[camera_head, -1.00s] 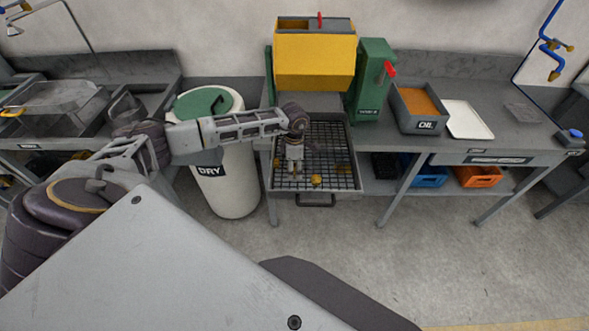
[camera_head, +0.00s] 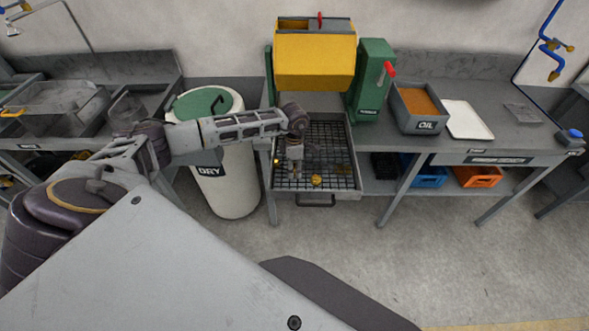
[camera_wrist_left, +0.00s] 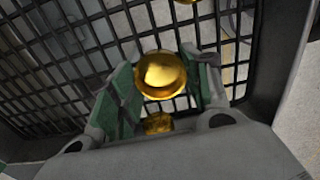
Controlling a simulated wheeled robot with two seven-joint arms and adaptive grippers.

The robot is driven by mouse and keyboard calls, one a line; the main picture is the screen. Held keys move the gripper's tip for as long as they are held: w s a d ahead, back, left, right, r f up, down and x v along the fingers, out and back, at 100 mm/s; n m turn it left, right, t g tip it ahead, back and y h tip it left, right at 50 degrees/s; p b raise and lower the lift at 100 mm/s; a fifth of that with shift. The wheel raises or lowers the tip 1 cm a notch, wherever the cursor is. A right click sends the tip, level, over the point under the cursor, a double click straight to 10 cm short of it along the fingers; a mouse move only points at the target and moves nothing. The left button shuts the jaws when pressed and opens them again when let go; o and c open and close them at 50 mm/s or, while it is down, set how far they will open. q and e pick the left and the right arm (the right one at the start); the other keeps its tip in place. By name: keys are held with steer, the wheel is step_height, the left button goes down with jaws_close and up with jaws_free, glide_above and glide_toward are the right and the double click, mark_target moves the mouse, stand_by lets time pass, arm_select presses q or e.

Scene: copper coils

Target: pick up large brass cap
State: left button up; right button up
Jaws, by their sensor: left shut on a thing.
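A round, shiny brass cap (camera_wrist_left: 160,75) sits between the green-padded fingers of my left gripper (camera_wrist_left: 163,82) in the left wrist view. The gripper is shut on it, over the black wire grid. In the head view my left gripper (camera_head: 295,176) points down at the grid tray (camera_head: 316,193), and the held cap cannot be made out there. A smaller brass piece (camera_wrist_left: 158,123) shows lower between the fingers, partly hidden by the gripper body. Another brass piece (camera_wrist_left: 184,2) is cut by the top edge. My right gripper is not in view.
Other brass pieces lie on the grid, one near the front edge (camera_head: 316,180). A yellow hopper (camera_head: 315,62) stands behind the tray. A white DRY drum (camera_head: 222,180) stands left. An orange-filled OIL bin (camera_head: 419,104) and white tray (camera_head: 467,119) are right.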

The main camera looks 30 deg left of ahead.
arm_select(q)
steer(key=shift+r, duration=0.15)
step_height(320, 180, up, 10)
steer(key=b, duration=0.2)
stand_by(0.4)
